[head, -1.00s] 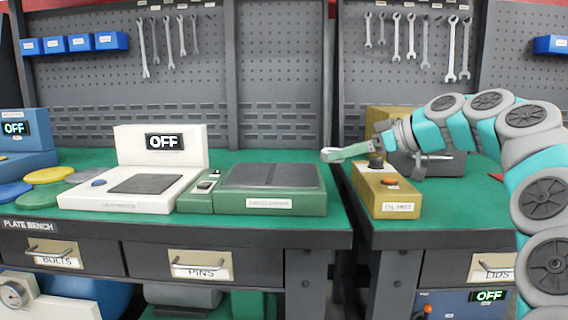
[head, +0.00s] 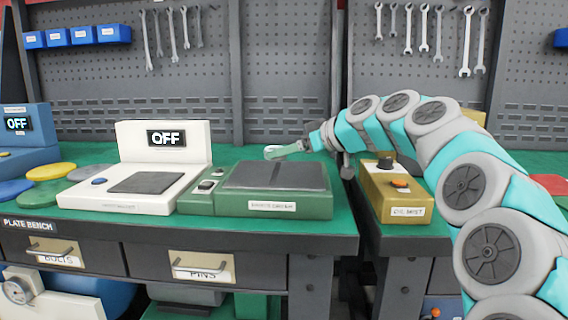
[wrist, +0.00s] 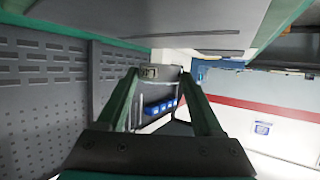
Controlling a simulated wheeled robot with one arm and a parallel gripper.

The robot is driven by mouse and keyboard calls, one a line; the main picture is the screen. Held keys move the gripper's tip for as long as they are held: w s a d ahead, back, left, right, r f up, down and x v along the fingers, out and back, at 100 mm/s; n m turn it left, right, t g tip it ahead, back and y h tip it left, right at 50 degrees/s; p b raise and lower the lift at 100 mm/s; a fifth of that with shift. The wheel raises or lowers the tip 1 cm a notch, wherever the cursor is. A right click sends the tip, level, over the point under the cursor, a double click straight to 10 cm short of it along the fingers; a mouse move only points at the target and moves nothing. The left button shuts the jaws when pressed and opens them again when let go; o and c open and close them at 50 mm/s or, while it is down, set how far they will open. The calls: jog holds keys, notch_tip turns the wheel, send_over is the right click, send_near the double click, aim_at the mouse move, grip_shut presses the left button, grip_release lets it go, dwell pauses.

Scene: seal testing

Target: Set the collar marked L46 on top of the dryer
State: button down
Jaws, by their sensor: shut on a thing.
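My gripper (head: 283,151) is shut on a small grey collar (wrist: 172,74), which sits between the two green fingertips in the wrist view. A small tag shows on the collar, but I cannot read its marking for certain. In the head view the collar (head: 272,152) is a small pale shape at the fingertips. The green machine with a dark flat top (head: 255,177) on the plate bench seems to be the dryer; its front label is blurred. My gripper is in the air above the back right of its top, apart from it.
A white unit with an OFF display (head: 143,188) stands just left of the green machine. A yellow oil mist box (head: 396,196) stands on the bench to the right, across a gap. Coloured discs (head: 45,172) lie at the far left. The dryer's dark top looks clear.

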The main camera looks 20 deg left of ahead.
aim_at(284, 174)
jog(key=shift+a+f, duration=0.1)
jog(key=shift+a, duration=0.15)
jog(key=shift+f, duration=1.7)
jog(key=shift+f, duration=0.15)
jog(key=shift+c, duration=0.2)
grip_release()
jog(key=shift+r, duration=0.2)
jog(key=b+v, duration=0.1)
jog(key=v, duration=1.1)
